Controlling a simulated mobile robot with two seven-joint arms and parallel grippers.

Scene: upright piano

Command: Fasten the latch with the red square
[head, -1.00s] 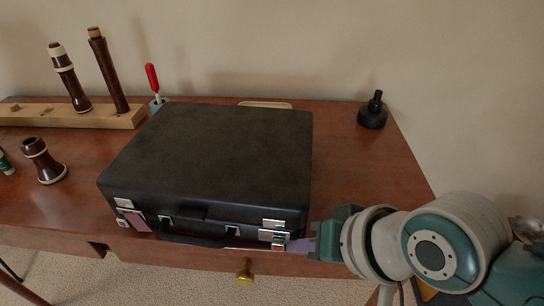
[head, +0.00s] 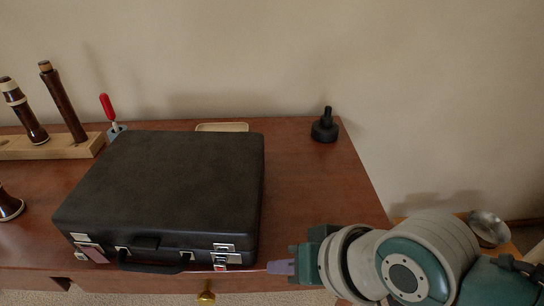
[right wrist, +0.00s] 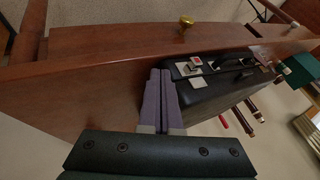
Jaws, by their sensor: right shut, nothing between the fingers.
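A closed black case (head: 165,190) lies flat on the wooden top, its handle side facing me. The latch with the red square (head: 220,267) is at the right end of its front; the silver latch parts (head: 224,248) sit just above the red. The red square also shows in the right wrist view (right wrist: 196,61). I cannot tell whether this latch is fastened. My right gripper (head: 274,267) has its purple fingers shut and empty, just right of the case's front right corner, apart from the latch. The fingers also show in the right wrist view (right wrist: 160,78).
A second latch (head: 80,240) with a pinkish piece (head: 92,252) is at the front left. The handle (head: 150,266) lies between. A brass knob (head: 206,293) is below the edge. A black object (head: 325,126) stands at the back right. The top right of the case is clear.

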